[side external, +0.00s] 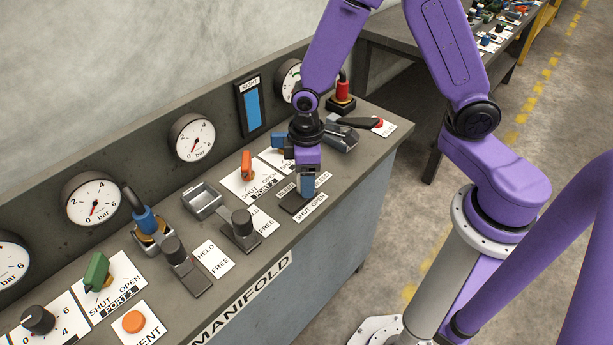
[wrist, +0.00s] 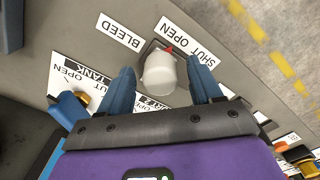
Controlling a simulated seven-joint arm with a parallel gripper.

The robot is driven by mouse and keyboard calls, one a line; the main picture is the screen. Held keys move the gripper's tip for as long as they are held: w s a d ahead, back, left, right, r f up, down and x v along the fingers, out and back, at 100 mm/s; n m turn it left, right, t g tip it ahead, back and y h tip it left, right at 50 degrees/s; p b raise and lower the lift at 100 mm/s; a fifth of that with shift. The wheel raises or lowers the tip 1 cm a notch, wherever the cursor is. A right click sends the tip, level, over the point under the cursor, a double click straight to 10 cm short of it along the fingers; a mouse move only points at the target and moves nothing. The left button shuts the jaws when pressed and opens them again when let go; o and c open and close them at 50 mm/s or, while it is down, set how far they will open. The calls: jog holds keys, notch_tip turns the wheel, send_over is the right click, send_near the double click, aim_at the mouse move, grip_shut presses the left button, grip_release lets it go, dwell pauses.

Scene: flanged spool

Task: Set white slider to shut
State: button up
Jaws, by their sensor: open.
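The white slider (wrist: 160,75) shows in the wrist view as a pale rounded knob on a dark plate. A red mark (wrist: 168,48) at its edge sits nearer the OPEN word of the SHUT OPEN label (wrist: 187,43). My gripper (wrist: 162,70) is open, with one blue finger on each side of the knob. I cannot tell whether either finger touches it. In the side view my gripper (side external: 306,187) points down over the BLEED plate at the bench's right part. It hides most of the slider there.
The BLEED label (wrist: 119,31) lies beside the slider. The bench's front edge is close.

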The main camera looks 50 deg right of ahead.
aim_at(292, 204)
jog(key=shift+f, duration=0.4)
grip_shut()
jog(key=shift+a, duration=2.5)
grip_release()
jog(key=shift+a, duration=0.1)
jog(key=shift+r, duration=0.1)
